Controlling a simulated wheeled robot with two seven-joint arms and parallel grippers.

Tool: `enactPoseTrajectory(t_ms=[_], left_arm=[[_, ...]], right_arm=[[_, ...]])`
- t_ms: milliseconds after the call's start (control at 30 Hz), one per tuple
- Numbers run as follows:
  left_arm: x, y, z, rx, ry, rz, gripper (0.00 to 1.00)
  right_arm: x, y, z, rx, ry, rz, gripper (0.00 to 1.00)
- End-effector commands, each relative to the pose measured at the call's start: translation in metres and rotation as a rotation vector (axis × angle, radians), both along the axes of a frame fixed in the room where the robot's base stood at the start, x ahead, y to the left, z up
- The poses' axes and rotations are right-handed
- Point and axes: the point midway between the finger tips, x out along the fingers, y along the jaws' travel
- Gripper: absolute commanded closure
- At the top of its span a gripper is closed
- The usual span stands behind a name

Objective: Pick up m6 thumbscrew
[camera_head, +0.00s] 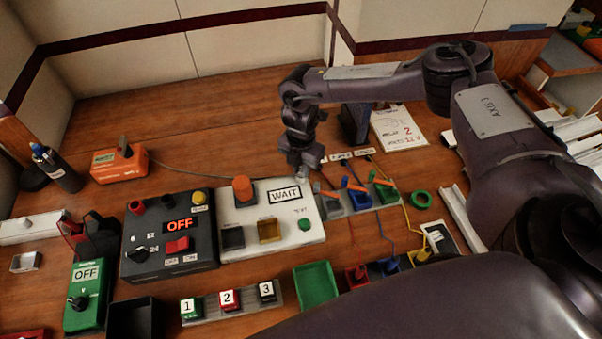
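I cannot make out an m6 thumbscrew anywhere in the head view; it may be too small or hidden behind my arm or gripper. My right gripper (305,168) points down over the back right of the white WAIT panel (245,232), close to the coloured terminal row. Its fingertips are too small and dark to show whether they are open or hold anything. My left gripper is not in view.
A grey terminal block (358,199) with orange and blue levers and coloured wires stands right of the panel. A black OFF power unit (170,240), a green meter (84,290), a green tray (315,285) and numbered blocks (228,299) crowd the front. The back left table is mostly clear.

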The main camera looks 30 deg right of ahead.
Motion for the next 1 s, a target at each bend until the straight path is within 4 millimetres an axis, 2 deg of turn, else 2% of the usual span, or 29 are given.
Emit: enactPoseTrajectory(t_ms=[33, 100, 367, 567, 767, 1000], left_arm=[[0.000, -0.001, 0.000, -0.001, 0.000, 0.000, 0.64], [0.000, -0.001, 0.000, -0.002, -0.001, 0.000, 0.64], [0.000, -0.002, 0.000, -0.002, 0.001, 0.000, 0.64], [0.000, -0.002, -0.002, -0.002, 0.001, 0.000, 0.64], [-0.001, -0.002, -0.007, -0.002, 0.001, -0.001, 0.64], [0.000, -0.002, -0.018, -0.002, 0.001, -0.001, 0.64]], right_arm=[[0.000, 0.000, 0.000, 0.000, 0.000, 0.000, 0.92], [0.000, 0.000, 0.000, 0.000, 0.000, 0.000, 1.00], [0.000, 0.000, 0.001, 0.000, 0.000, 0.000, 1.00], [0.001, 0.000, 0.011, 0.002, -0.001, -0.001, 1.00], [0.002, 0.000, 0.042, 0.003, -0.005, 0.000, 1.00], [0.002, 0.000, 0.104, 0.002, -0.007, 0.001, 1.00]])
